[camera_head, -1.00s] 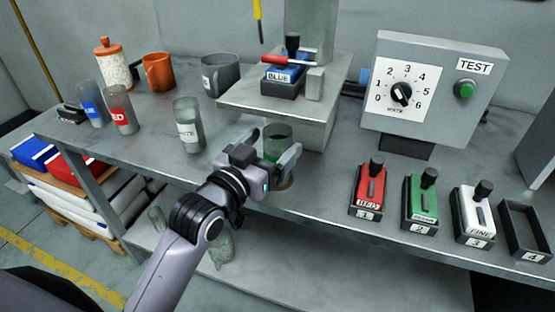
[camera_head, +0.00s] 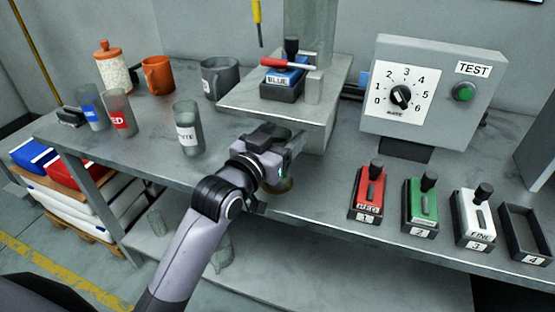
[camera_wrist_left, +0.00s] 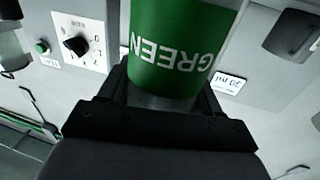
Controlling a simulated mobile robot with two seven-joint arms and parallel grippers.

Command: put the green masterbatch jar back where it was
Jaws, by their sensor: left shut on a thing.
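The green masterbatch jar is a clear cylinder with a green band reading GREEN, upside down in the left wrist view (camera_wrist_left: 180,45). In the head view only a little of the jar (camera_head: 281,132) shows behind my left gripper (camera_head: 285,155). The gripper is shut on the jar, near the bench's front edge and in front of the grey pedestal. I cannot tell whether the jar's base touches the bench. A tan round patch (camera_head: 280,186) shows just below the gripper, partly hidden. My right gripper is not in view.
Left on the bench (camera_head: 330,190) stand clear jars marked WHITE (camera_head: 188,128), RED (camera_head: 119,112) and BLUE (camera_head: 90,107). The pedestal (camera_head: 240,98) holds a blue cartridge (camera_head: 285,78). To the right are red, green and white cartridges (camera_head: 368,192) and an empty holder (camera_head: 524,233).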

